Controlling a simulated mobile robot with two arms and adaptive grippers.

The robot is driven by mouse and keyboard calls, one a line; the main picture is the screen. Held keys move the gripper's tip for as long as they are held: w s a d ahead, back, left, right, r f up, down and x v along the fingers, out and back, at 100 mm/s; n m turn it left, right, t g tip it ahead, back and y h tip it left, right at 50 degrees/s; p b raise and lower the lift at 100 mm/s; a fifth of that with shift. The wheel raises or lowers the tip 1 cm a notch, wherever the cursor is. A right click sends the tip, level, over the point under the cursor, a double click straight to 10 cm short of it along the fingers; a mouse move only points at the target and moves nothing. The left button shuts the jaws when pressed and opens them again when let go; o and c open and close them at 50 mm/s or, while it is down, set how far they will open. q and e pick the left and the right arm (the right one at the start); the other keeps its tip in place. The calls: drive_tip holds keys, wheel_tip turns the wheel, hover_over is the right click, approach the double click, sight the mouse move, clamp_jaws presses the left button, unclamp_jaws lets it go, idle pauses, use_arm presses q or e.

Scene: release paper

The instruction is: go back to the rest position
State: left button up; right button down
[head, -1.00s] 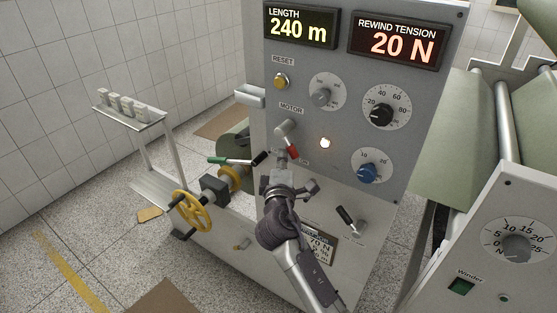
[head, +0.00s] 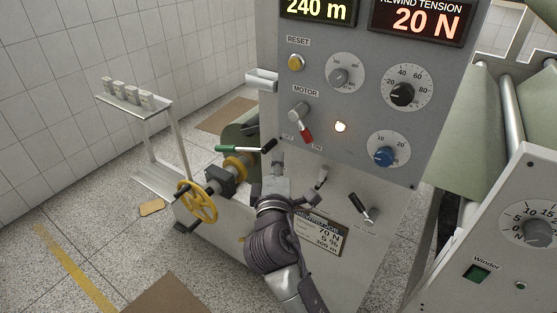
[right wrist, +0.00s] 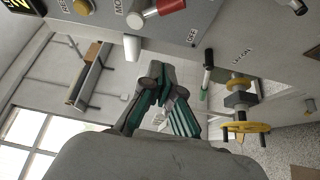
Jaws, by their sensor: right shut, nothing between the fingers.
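My right gripper (head: 278,168) is in front of the lower part of the grey control panel (head: 345,35), below the motor switch (head: 303,122) and apart from it. Its dark wrist and arm come up from the bottom of the head view. In the right wrist view the gripper (right wrist: 157,82) shows with its fingers together and nothing between them. The motor switch lever has a red tip and points down and to the right, towards the ON label. My left gripper is not in view.
A green-handled lever (head: 238,149) and a yellow handwheel (head: 198,203) stand left of my gripper. A black-handled lever (head: 361,207) is at its right. A small shelf stand (head: 150,110) stands further left. The winder panel (head: 505,225) is at the right.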

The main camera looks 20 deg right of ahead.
drive_tip(key=a+f+g+y, duration=0.2)
drive_tip(key=f, duration=1)
drive_tip(key=a+f+g+y, duration=0.2)
drive_tip(key=f, duration=1.1)
drive_tip(key=s+f+m+g+y, duration=0.15)
drive_tip(key=s+f, duration=0.25)
drive_tip(key=f, duration=0.5)
drive_tip(key=s+f+g+y, duration=0.15)
drive_tip(key=s+f, duration=0.25)
drive_tip(key=f, duration=0.4)
drive_tip(key=s+d+f+m+g, duration=0.2)
drive_tip(key=s+f+g, duration=0.1)
drive_tip(key=s+f, duration=0.6)
drive_tip(key=s+d+f+m+g, duration=0.2)
drive_tip(key=s+f+g, duration=0.1)
drive_tip(key=s+f, duration=0.55)
drive_tip(key=s+d+f+m+g, duration=0.1)
drive_tip(key=s+d+f, duration=0.1)
drive_tip(key=s, duration=0.5)
drive_tip(key=s+d+f+m+g, duration=0.1)
drive_tip(key=s+d+f+m, duration=0.1)
drive_tip(key=s, duration=0.6)
drive_tip(key=s+d+f+m+g, duration=0.1)
drive_tip(key=s+d+f+m, duration=0.1)
drive_tip(key=s, duration=0.5)
drive_tip(key=shift+s+f, duration=0.2)
drive_tip(key=shift+f, duration=0.6)
